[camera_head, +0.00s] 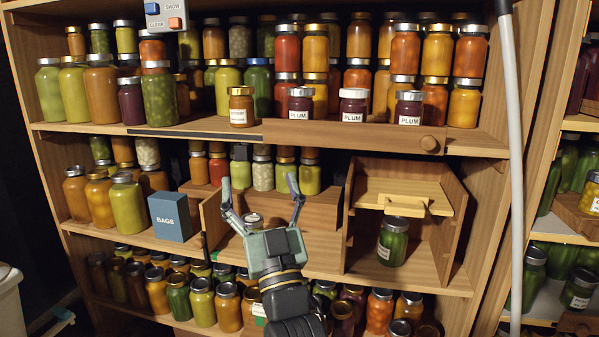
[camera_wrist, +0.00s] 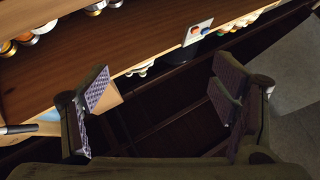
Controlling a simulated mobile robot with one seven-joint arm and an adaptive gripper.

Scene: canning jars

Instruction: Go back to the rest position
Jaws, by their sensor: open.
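My gripper (camera_head: 259,186) is raised in front of the middle shelf in the head view, fingers pointing up and spread apart. It is open, with nothing between its fingers. A jar lid (camera_head: 253,218) shows just above its palm, and I cannot tell how far behind the gripper it lies. In the wrist view my open fingers (camera_wrist: 165,97) frame dark space, with a wooden shelf surface (camera_wrist: 130,40) beyond them. No rest position is marked in either view.
A blue BAGS box (camera_head: 170,217) stands left of my gripper. A wooden cubby (camera_head: 440,235) with a green jar (camera_head: 392,241) is to the right. Plum jars (camera_head: 353,106) line the upper shelf. A pale pole (camera_head: 512,150) stands at right. A SHOW/CLEAR panel (camera_head: 166,15) is at top.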

